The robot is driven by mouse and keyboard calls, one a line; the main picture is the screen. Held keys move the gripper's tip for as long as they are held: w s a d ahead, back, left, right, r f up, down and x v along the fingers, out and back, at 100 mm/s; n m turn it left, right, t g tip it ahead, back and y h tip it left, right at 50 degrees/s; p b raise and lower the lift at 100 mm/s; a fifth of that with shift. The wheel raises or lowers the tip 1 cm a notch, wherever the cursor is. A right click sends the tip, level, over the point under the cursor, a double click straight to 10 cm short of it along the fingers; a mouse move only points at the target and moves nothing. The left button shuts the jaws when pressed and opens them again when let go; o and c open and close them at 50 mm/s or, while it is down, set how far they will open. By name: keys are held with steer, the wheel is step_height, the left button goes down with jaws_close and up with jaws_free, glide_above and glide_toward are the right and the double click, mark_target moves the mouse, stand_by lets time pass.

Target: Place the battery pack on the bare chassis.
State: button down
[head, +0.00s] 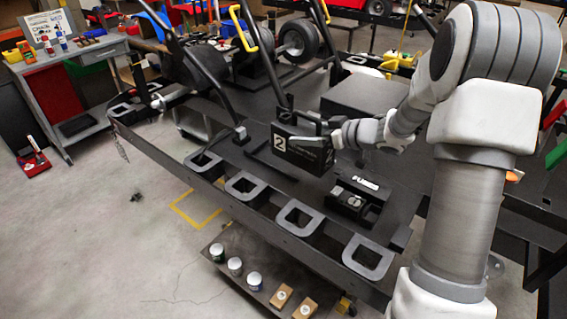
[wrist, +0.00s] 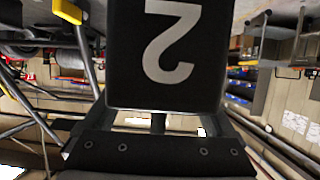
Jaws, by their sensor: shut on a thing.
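The battery pack (head: 302,150) is a black box with a white "2" on its end face, held upright. My gripper (head: 338,134) is shut on it from the right side in the head view. In the wrist view the battery pack (wrist: 160,55) fills the upper middle, its "2" upside down, between the fingers above my gripper's dark crossbar. The black chassis (head: 262,165) lies below the pack, a long flat frame on a stand. I cannot tell whether the pack's underside touches it. The far finger is hidden.
A black box with a white label (head: 358,198) sits just right of the pack. Grey square loops (head: 300,217) line the near rail. Steering tubes and an axle with wheels (head: 297,38) rise behind. A low shelf (head: 232,244) holds cans and small boxes. Open floor lies left.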

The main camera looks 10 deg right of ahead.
steer(key=shift+s+d, duration=0.1)
steer(key=shift+d, duration=0.1)
steer(key=shift+f, duration=0.1)
steer(key=w+a+f+b, duration=0.1)
steer(key=w+a+f, duration=0.1)
steer(key=w+f, duration=0.8)
steer(key=shift+w+f, duration=0.3)
steer(key=shift+w, duration=0.4)
steer(key=shift+f, duration=0.1)
steer(key=shift+c, duration=0.6)
jaws_free()
steer(key=shift+s+f, duration=0.1)
steer(key=shift+f, duration=0.2)
steer(key=shift+o, duration=0.6)
